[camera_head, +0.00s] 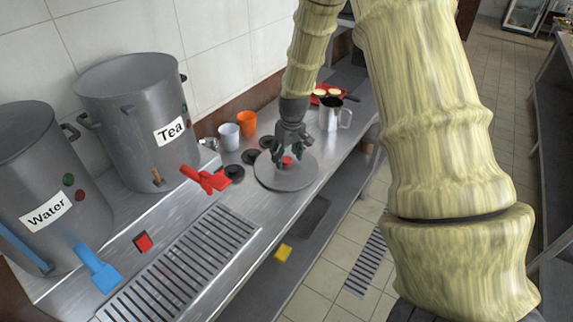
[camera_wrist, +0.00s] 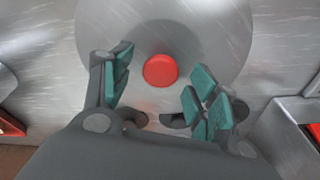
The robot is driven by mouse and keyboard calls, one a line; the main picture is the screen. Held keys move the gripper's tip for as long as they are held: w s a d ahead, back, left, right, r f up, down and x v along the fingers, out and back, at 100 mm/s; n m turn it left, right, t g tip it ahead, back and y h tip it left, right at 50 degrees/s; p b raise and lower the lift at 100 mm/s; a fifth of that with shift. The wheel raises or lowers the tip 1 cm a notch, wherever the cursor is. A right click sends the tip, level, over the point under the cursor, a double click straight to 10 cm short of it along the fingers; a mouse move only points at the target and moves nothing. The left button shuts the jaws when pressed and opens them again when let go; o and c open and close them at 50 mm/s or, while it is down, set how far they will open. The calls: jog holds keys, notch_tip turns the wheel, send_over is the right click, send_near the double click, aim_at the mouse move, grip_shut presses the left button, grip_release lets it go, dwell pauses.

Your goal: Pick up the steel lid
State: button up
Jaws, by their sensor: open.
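The steel lid (camera_head: 301,177) is a round grey disc with a red knob (camera_head: 287,160). It lies flat on the steel counter, right of the black discs. My gripper (camera_head: 289,158) is just above the lid, pointing down at the knob. In the wrist view the lid (camera_wrist: 205,32) fills the upper middle, and its red knob (camera_wrist: 160,70) shows between the two teal-padded fingers of my gripper (camera_wrist: 162,88). The fingers are spread apart with a gap on each side of the knob. The jaws are open and empty. The gripper's body hides the lower part of the lid in the wrist view.
Large pots labelled Tea (camera_head: 140,115) and Water (camera_head: 40,180) stand at the left. A white cup (camera_head: 229,137), an orange cup (camera_head: 247,123) and a steel pitcher (camera_head: 330,115) stand near the lid. A drain grate (camera_head: 185,262) lies in front; the counter edge is close right of the lid.

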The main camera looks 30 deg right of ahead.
jog(key=shift+w+f, duration=0.1)
jog(key=shift+f, duration=0.45)
jog(key=c, duration=1.2)
jog(key=shift+c, duration=0.2)
jog(key=shift+r, duration=0.1)
